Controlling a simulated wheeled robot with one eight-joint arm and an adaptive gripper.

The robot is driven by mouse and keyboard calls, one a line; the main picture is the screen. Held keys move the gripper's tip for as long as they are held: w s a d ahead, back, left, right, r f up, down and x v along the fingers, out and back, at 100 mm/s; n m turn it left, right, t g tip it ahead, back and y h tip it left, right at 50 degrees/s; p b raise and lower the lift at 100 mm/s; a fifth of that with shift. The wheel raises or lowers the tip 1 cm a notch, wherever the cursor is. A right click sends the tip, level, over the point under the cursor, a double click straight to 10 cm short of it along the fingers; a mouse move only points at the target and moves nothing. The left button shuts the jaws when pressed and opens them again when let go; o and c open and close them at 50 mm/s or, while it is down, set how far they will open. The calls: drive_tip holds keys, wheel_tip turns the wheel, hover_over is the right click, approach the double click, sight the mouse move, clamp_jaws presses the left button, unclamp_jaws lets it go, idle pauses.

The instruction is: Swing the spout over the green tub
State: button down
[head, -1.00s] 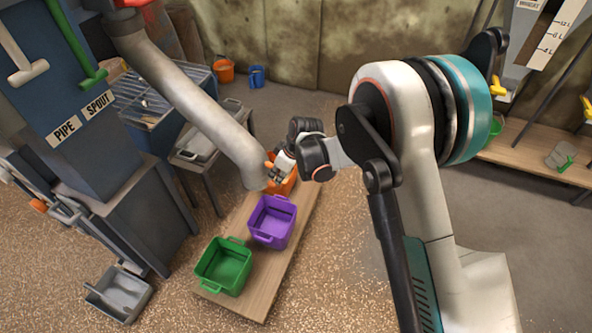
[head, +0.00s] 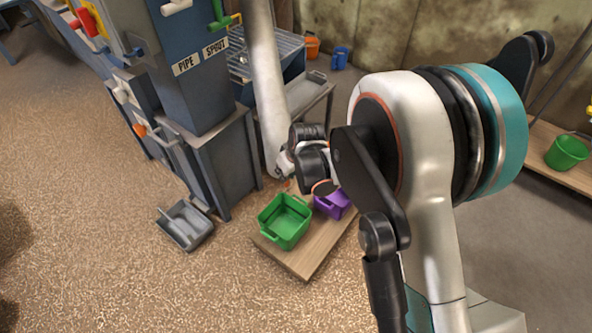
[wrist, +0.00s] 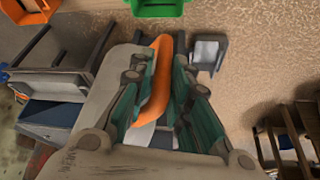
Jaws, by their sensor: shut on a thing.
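The spout (head: 268,90) is a long pale grey pipe hanging from the upper left. Its lower end is beside my gripper (head: 284,165). In the wrist view, my gripper's teal fingers (wrist: 167,75) are shut on an orange handle (wrist: 157,85), with the grey spout (wrist: 110,95) next to it. The green tub (head: 270,232) stands on a wooden board. In the head view the spout's end appears above and behind the tub's back rim; whether it overhangs the tub I cannot tell. The green tub also shows at the top of the wrist view (wrist: 157,8).
A purple tub (head: 333,206) stands right behind the green one on the wooden board (head: 310,255), partly hidden by my arm. A blue machine cabinet (head: 222,165) stands left of the spout. A grey scoop-like tray (head: 185,225) lies on the grain-strewn floor.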

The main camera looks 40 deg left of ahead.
drive_tip(key=shift+s+a, duration=0.4)
drive_tip(key=shift+s, duration=0.05)
drive_tip(key=c, duration=1.6)
unclamp_jaws()
drive_tip(key=shift+o, duration=0.2)
drive_tip(key=shift+s+a, duration=0.15)
drive_tip(key=shift+r, duration=0.1)
drive_tip(key=v, duration=1.1)
drive_tip(key=shift+d+r, duration=0.3)
drive_tip(key=shift+r, duration=0.05)
